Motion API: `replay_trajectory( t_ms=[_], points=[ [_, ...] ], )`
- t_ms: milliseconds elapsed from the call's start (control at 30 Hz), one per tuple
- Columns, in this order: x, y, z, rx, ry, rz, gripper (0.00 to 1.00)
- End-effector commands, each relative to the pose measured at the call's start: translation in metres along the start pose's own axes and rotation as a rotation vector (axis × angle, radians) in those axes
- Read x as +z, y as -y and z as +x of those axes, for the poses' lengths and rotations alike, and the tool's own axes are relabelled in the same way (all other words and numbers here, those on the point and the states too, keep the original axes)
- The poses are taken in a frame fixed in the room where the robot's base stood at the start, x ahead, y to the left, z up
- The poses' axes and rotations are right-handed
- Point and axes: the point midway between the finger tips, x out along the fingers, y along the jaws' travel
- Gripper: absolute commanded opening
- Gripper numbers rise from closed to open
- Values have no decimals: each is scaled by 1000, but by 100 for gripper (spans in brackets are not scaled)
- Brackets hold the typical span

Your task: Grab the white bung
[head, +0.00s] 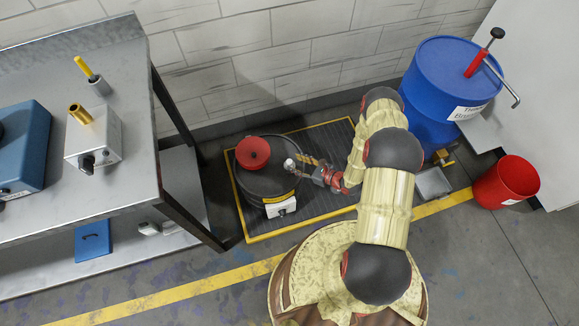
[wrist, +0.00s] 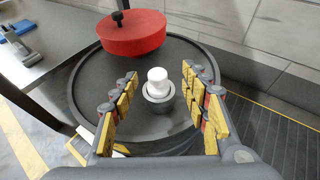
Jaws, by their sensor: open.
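The white bung (wrist: 158,82) sits upright in a grey collar (wrist: 158,98) on top of a dark drum (wrist: 120,75), between my fingers and a little beyond their tips in the wrist view. In the head view the bung (head: 289,164) is a small pale knob on the right part of the drum top (head: 262,184). My gripper (wrist: 155,88) is open, with one yellow-padded finger on each side of the bung and no visible contact. In the head view my gripper (head: 302,162) reaches in from the right, at the bung.
A red round lid with a black knob (wrist: 133,33) lies on the drum behind the bung. The drum stands on a dark mat with yellow edges (head: 327,142). A metal bench (head: 40,100) is at left, a blue drum (head: 440,85) and red bucket (head: 508,182) at right.

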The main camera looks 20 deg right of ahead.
Motion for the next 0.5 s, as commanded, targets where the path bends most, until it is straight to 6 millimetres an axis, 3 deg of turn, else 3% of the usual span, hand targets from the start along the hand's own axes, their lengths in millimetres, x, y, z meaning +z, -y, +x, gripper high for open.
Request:
replay_trajectory(
  t_ms=[300,500],
  points=[
    [-6,-4,42,3,0,-2,46],
    [-4,-4,46,0,0,-1,46]
  ],
)
